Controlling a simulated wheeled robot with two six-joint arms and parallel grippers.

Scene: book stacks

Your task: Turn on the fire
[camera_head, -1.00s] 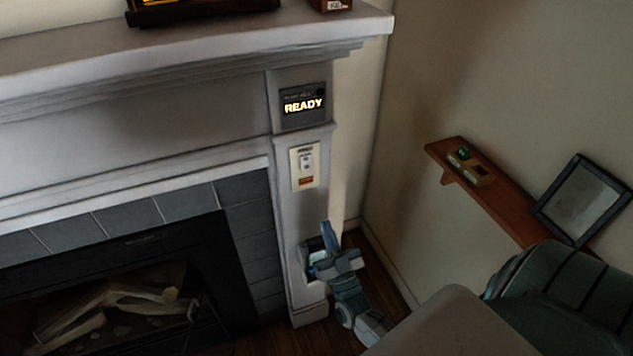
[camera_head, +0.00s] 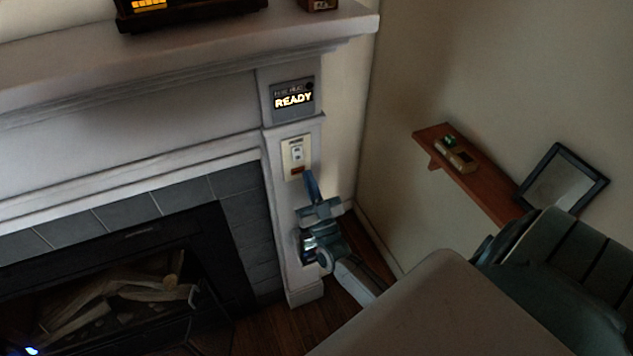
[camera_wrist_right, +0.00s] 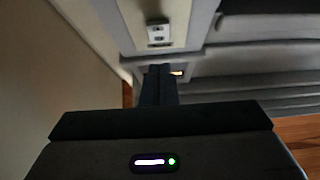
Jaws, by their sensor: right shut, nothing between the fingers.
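The fireplace (camera_head: 215,291) holds logs (camera_head: 110,295) with no flame showing on them. A cream switch plate (camera_head: 291,150) with a small white switch (camera_head: 297,154) is on the right pillar. It also shows in the right wrist view, with the white switch (camera_wrist_right: 157,31) ahead of the fingers. Above it a sign (camera_head: 293,100) reads "READY". My right gripper (camera_head: 308,174) is shut and empty, its fingertips at the lower edge of the plate, just below the switch. Whether the tips touch the plate cannot be told. My left gripper is not in view.
The mantel (camera_head: 190,50) juts out above, with a dark object with a lit yellow panel (camera_head: 150,4) on it. A wooden wall shelf (camera_head: 480,185) with small items and a framed picture (camera_head: 562,180) are at the right. A recessed opening in the pillar is partly behind my right gripper.

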